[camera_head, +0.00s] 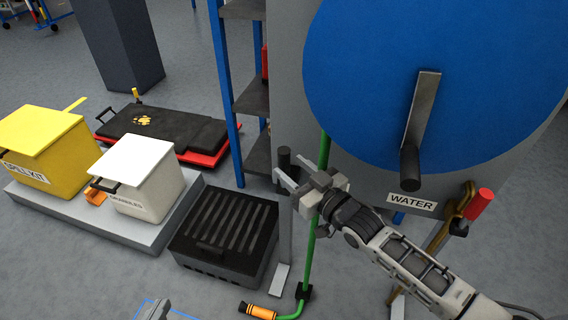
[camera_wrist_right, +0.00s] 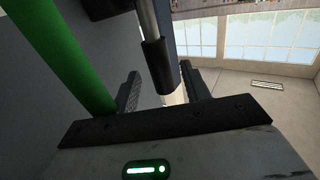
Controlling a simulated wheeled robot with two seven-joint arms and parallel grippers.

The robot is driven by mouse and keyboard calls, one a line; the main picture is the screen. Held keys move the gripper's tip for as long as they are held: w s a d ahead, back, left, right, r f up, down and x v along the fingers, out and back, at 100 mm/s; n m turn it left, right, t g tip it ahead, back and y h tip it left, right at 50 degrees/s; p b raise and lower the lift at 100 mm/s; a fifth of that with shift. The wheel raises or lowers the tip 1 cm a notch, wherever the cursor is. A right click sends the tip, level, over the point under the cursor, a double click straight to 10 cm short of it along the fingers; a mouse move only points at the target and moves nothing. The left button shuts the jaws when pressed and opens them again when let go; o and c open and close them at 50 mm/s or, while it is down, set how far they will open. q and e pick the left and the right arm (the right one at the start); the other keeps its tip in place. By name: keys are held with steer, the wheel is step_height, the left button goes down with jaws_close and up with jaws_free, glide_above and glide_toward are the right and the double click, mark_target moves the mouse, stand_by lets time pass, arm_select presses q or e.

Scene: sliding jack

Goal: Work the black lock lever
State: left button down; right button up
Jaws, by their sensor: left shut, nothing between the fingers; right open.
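The black lock lever shows as a dark cylindrical grip (camera_head: 284,158) beside the green pole (camera_head: 311,235) in the head view. In the right wrist view the grip (camera_wrist_right: 159,62) sits on a metal rod and reaches between the finger lines. My right gripper (camera_head: 288,172) is open at the grip, one finger on each side; the wrist view shows both fingers apart (camera_wrist_right: 163,88). I cannot tell whether either finger touches it.
A grey tank with a blue disc (camera_head: 350,70), a crank (camera_head: 421,110) and a red-handled valve (camera_head: 480,204) stands close on the right. A black slotted crate (camera_head: 222,240), white bin (camera_head: 140,180), yellow bin (camera_head: 45,150) and blue shelf post (camera_head: 228,100) lie left.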

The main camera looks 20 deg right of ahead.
mark_target(288, 166)
steer(key=x, duration=0.2)
steer(key=shift+w, duration=0.25)
steer(key=shift+w+a, duration=0.3)
steer(key=shift+w, duration=0.2)
arm_select(q)
steer(key=shift+w+d+f, duration=0.15)
steer(key=shift+d+f, duration=0.1)
steer(key=shift+f, duration=0.35)
arm_select(e)
jaws_close()
arm_select(q)
steer(key=shift+a+f+g, duration=0.1)
steer(key=shift+g, duration=0.2)
